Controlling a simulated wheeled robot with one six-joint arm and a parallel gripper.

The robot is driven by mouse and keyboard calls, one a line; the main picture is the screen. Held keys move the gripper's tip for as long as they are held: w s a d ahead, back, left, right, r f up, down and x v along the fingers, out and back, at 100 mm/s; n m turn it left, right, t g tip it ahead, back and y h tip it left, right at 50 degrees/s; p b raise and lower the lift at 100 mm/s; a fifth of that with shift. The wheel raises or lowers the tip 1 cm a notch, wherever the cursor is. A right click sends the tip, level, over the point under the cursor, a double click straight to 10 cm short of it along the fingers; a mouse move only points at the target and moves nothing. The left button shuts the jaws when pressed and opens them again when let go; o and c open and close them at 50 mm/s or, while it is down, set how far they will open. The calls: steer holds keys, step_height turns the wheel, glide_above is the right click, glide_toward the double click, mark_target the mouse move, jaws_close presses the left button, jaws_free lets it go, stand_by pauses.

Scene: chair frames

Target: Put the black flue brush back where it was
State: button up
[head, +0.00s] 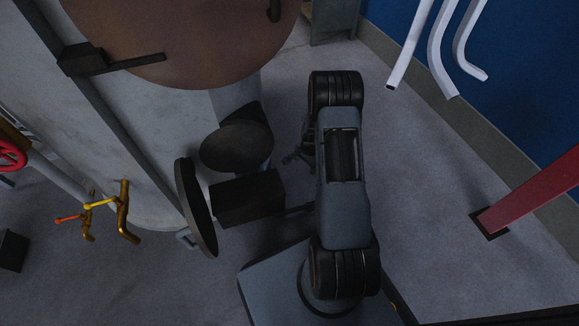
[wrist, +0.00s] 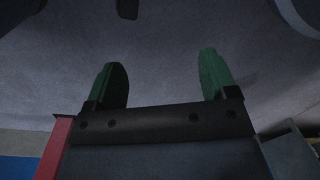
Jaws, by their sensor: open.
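I cannot make out the black flue brush in either view. In the wrist view my gripper (wrist: 162,82) is open, with its two green fingers spread apart and nothing between them. A plain grey surface fills the space beyond the fingers. In the head view my own arm covers the middle of the floor and the gripper cannot be picked out clearly.
A large pale boiler (head: 130,110) stands at left, with an open round door (head: 196,208), a black box (head: 247,198) and brass taps (head: 125,212). A red post (head: 530,190) rises at right. White pipes (head: 440,48) are by the blue wall. Floor between is clear.

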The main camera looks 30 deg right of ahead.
steer(key=s+a+r+n+t, duration=0.15)
steer(key=a+r+n, duration=0.3)
steer(key=r, duration=0.55)
steer(key=s+a+r+n, duration=0.25)
steer(key=a+r, duration=0.35)
steer(key=r, duration=0.5)
steer(key=s+a+r+n, duration=0.3)
steer(key=s+r, duration=0.1)
steer(key=s, duration=0.3)
steer(key=s+a+r+n, duration=0.4)
steer(key=s+r, duration=0.1)
steer(key=s, duration=0.1)
steer(key=shift+s+r+n, duration=0.15)
steer(key=shift+s+n, duration=0.15)
steer(key=shift+s, duration=0.05)
steer(key=shift+t, duration=0.25)
